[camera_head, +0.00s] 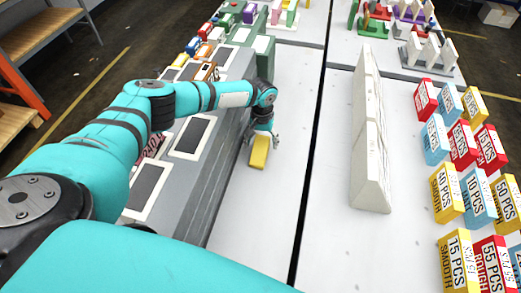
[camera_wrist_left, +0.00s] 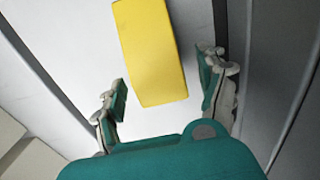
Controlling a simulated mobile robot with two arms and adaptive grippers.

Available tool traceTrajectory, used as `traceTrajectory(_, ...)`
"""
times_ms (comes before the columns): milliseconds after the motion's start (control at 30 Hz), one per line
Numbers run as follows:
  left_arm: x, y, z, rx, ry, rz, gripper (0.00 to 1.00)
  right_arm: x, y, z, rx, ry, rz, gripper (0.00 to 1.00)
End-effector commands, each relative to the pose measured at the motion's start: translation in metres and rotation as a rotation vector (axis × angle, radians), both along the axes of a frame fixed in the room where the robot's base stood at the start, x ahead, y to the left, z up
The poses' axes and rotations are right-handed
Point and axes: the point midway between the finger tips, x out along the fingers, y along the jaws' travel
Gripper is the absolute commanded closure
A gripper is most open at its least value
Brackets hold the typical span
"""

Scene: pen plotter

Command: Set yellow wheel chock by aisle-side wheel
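A yellow block (camera_head: 259,153), which looks like the wheel chock, lies on the white table surface beside the grey machine row. My left gripper (camera_head: 263,137) is just behind it in the head view. In the left wrist view the yellow block (camera_wrist_left: 150,50) lies ahead of and partly between the fingers of the open left gripper (camera_wrist_left: 163,92), with a gap to each finger. I cannot tell how high the fingers are above the table. I cannot make out a wheel. My right gripper is not in view.
A grey machine row with framed dark panels (camera_head: 193,137) stands left of the block. A tall white divider (camera_head: 369,135) stands to the right, past a dark gap between tables. Several coloured labelled boxes (camera_head: 447,195) are at far right. The white table (camera_head: 250,225) nearer me is clear.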

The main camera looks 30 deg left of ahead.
Motion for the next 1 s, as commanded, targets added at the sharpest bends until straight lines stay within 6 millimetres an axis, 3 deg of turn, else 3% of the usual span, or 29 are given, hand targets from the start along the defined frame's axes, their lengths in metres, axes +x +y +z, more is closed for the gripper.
traceTrajectory(67,0.000,0.000,0.000,0.000,0.000,0.000,0.34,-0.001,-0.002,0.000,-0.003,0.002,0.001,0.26)
traceTrajectory(533,0.000,0.000,0.001,0.000,-0.001,0.000,0.96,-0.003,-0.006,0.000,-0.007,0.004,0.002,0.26)
traceTrajectory(833,0.000,-0.001,0.005,-0.002,-0.001,-0.001,0.96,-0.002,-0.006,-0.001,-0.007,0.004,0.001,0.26)
traceTrajectory(1000,0.001,0.000,0.021,-0.001,-0.004,-0.001,0.96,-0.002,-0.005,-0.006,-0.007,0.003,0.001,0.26)
